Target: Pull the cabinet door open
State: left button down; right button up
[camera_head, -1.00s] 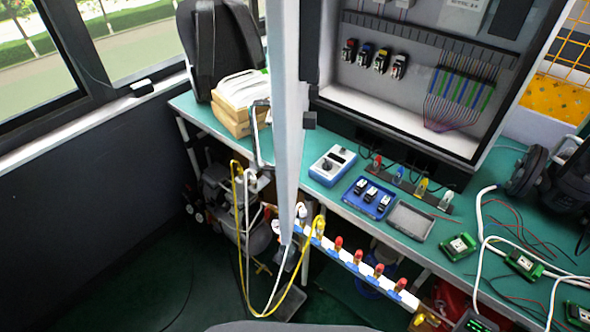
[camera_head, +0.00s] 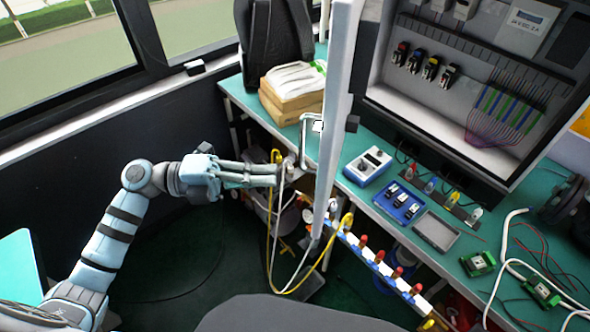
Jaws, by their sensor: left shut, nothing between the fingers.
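The cabinet door (camera_head: 338,110) is swung well open and shows nearly edge-on as a tall pale panel. A bar handle (camera_head: 304,140) stands off its left face. The cabinet (camera_head: 470,95) is open at the right, with its inside in view. My left gripper (camera_head: 279,174) is shut and empty, its fingers pointing right. In the picture its tips lie just left of and below the handle's lower end; I cannot tell whether they touch it. My right gripper is not in view.
A green workbench (camera_head: 453,213) carries a blue-white meter (camera_head: 369,164), a blue tray (camera_head: 399,203) and a grey tray (camera_head: 437,230). Yellow and white hoses (camera_head: 272,245) hang below the gripper. A black backpack (camera_head: 272,38) and boxes (camera_head: 292,92) stand behind the door. The floor at left is clear.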

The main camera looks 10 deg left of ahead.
pick_arm(q)
jog(key=p+x, duration=0.1)
jog(key=x, duration=0.5)
jog(key=shift+a, duration=0.1)
